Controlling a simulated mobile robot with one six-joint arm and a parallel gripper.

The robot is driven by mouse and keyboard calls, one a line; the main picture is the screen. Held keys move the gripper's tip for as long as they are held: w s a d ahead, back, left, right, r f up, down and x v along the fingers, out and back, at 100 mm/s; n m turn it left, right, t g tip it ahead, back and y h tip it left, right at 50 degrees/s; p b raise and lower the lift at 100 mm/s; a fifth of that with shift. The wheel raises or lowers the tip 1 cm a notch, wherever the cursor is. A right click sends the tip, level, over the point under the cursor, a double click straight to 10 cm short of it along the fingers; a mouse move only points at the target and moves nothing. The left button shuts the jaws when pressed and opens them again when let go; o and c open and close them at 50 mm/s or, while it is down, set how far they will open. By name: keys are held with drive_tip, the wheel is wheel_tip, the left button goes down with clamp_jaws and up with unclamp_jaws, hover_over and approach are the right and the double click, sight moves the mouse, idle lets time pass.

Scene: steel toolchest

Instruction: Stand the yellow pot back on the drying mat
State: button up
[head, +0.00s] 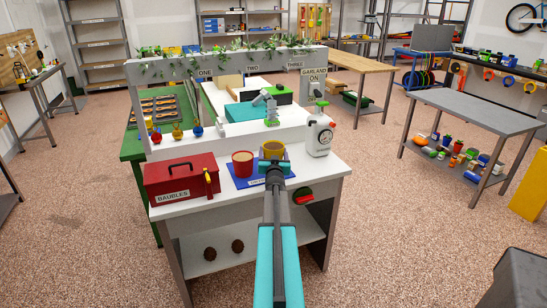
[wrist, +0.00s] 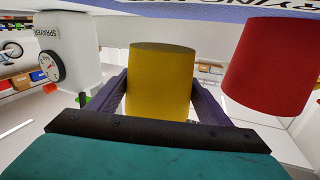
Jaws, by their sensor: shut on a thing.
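The yellow pot (head: 273,154) is in my gripper (head: 274,167), over the right part of the blue drying mat (head: 238,183). In the wrist view the yellow pot (wrist: 160,85) fills the space between my two dark fingers, and my gripper (wrist: 160,98) is shut on it. That view looks upside down, with the lettered mat (wrist: 215,12) along its top edge. A gap shows there between the pot's end and the mat, so the pot seems held a little above it. The fingers hide part of the pot's sides.
A red pot (head: 243,168) stands on the mat just left of the yellow pot. A white sprayer (head: 319,138) stands to the right and a red baubles toolbox (head: 180,180) to the left. A red and green object (head: 303,195) is at the bench's front right.

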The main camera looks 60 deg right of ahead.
drive_tip(key=shift+w+d, duration=0.4)
drive_tip(key=shift+w, duration=0.1)
drive_tip(key=shift+w+d, duration=0.1)
drive_tip(key=shift+w+d, duration=0.2)
drive_tip(key=shift+f+p, duration=0.55)
drive_tip(key=shift+f, duration=1.2)
drive_tip(key=shift+f, duration=0.15)
drive_tip(key=o, duration=1.6)
drive_tip(key=shift+b+v, duration=1.2)
drive_tip(key=shift+v, duration=4.8)
